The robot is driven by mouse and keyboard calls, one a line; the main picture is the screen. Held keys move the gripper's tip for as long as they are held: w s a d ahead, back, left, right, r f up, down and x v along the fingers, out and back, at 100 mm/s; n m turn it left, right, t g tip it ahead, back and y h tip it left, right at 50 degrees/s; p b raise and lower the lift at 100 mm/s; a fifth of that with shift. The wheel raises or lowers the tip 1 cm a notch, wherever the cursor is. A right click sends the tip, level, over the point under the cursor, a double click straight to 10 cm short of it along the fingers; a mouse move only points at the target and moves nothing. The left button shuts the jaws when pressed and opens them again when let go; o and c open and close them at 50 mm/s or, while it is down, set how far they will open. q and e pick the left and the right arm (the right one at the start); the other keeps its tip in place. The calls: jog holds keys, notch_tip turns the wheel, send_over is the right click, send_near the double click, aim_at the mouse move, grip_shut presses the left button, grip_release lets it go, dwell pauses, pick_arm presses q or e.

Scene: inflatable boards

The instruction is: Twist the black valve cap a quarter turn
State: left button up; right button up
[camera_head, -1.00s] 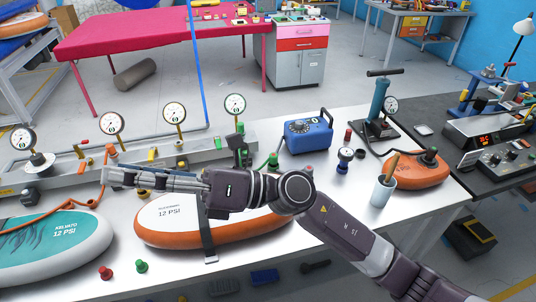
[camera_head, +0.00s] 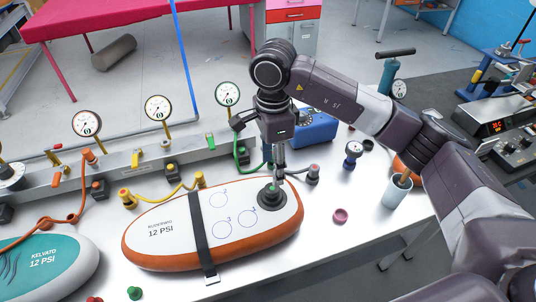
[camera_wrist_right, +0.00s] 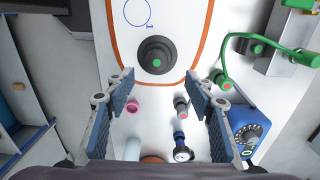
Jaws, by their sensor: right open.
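The black valve (camera_head: 271,194) sits on the right end of the white and orange board (camera_head: 165,215) marked 12 PSI. It is a round dark base with a raised black centre and a green dot. In the right wrist view the valve (camera_wrist_right: 156,57) lies beyond the fingertips, near the top middle. My right gripper (camera_head: 280,166) points down just above and behind the valve in the head view. The right wrist view shows its fingers (camera_wrist_right: 158,88) wide apart with nothing between them. I cannot tell the exact gap to the cap. My left gripper is not in view.
A pink ring (camera_head: 340,215) and a grey fitting with a red top (camera_head: 313,174) lie right of the board. A blue pump box (camera_head: 312,130) stands behind. A teal board (camera_head: 45,265) is at left. A green hose (camera_wrist_right: 237,60) runs beside the board.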

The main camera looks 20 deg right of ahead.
aim_at(272, 188)
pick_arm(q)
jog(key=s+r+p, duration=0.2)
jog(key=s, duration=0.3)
pick_arm(e)
jog(key=f, duration=0.2)
jog(key=s+f, duration=0.1)
jog(key=f, duration=0.1)
jog(key=shift+f, duration=0.25)
jog(key=shift+w+f, duration=0.2)
jog(key=shift+f, duration=1.15)
jog(key=c, duration=1.1)
jog(key=o, duration=0.4)
jog(key=c, duration=0.5)
jog(key=shift+o, duration=0.2)
jog(key=shift+f+n+b, duration=0.1)
jog(key=shift+n+b, duration=1.95)
jog(key=shift+n, duration=0.05)
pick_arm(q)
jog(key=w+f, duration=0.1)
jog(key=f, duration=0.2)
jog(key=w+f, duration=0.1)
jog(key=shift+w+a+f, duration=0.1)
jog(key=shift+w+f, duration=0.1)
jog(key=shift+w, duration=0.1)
pick_arm(e)
jog(key=shift+n, duration=0.4)
